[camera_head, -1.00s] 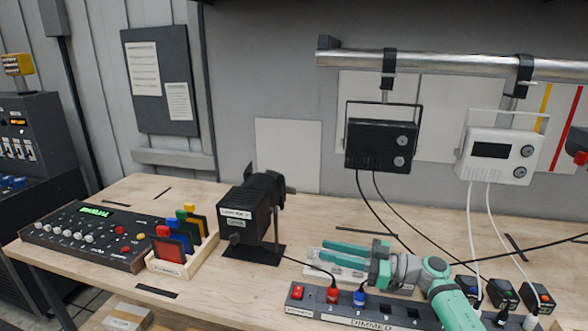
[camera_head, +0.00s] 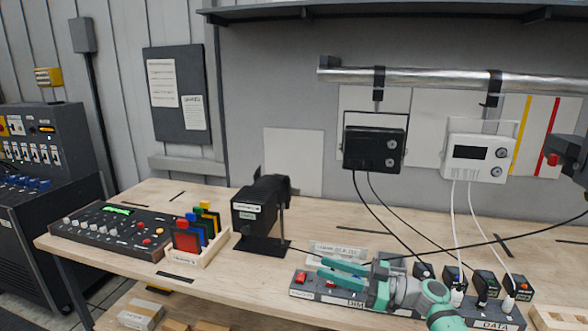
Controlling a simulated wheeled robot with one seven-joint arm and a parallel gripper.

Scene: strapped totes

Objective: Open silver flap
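No part clearly readable as a silver flap shows. A white-silver box fixture (camera_head: 480,157) hangs from the pipe at the right, with a dark window and two round knobs on its front. A black box fixture (camera_head: 374,149) of the same kind hangs to its left. Two white cables drop from the white one. My gripper (camera_head: 324,270), with teal fingers, is low over the bench in front of the power strip, pointing left, below and left of the white fixture. Its fingers look apart with nothing between them. My wrist hides part of the strip.
A silver pipe (camera_head: 440,80) runs along the wall. A black lamp (camera_head: 262,208), a rack of coloured cards (camera_head: 196,237) and a control console (camera_head: 112,228) stand on the left of the bench (camera_head: 130,285). The strip (camera_head: 304,282) and several plugged cables crowd the front right.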

